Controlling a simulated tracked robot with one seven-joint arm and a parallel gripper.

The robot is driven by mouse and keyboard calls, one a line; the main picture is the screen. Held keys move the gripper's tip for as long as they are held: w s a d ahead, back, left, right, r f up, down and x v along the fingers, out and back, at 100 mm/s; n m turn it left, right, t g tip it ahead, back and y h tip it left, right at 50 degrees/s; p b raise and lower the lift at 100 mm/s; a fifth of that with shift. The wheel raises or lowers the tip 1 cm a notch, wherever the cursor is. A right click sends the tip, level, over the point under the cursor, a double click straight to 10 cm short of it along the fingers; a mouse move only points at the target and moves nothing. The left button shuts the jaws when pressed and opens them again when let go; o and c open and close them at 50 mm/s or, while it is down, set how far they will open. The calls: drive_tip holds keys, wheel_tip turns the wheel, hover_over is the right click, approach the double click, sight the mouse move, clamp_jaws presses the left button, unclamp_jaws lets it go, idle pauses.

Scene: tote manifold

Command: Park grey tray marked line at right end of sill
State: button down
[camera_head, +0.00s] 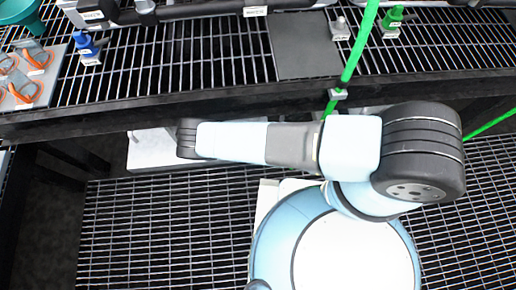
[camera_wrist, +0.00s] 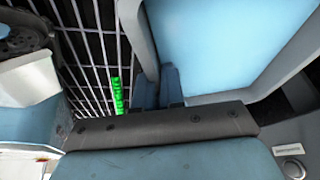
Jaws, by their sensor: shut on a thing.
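In the wrist view my gripper (camera_wrist: 158,88) shows as two dark blue-grey fingers close together above a bolted dark bar. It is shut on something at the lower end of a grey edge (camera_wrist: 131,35). I cannot tell whether that edge belongs to the grey tray. No tray with a readable "line" mark shows. In the head view my arm reaches left, in front of the sill (camera_head: 240,103), a long dark beam; the fingers are hidden there. A pale flat-topped thing (camera_head: 148,150) lies beyond and below my arm's end, partly covered.
On the grated shelf behind the sill are a bare grey plate (camera_head: 305,48), a tray with orange-rimmed pieces (camera_head: 45,88), a blue fitting (camera_head: 86,47) and a green fitting (camera_head: 393,20). A green hose (camera_head: 357,55) crosses the sill. Bare grating (camera_head: 160,240) lies below left.

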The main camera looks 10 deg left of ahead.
drive_tip(key=w+d, duration=0.4)
drive_tip(key=shift+d+f, duration=0.1)
drive_tip(key=shift+d, duration=0.25)
drive_tip(key=shift+s+a+f, duration=0.1)
drive_tip(key=shift+f, duration=1.55)
drive_tip(key=c, duration=1.2)
unclamp_jaws()
drive_tip(key=shift+c, duration=0.2)
drive_tip(key=shift+r, duration=0.1)
drive_tip(key=v, duration=1.2)
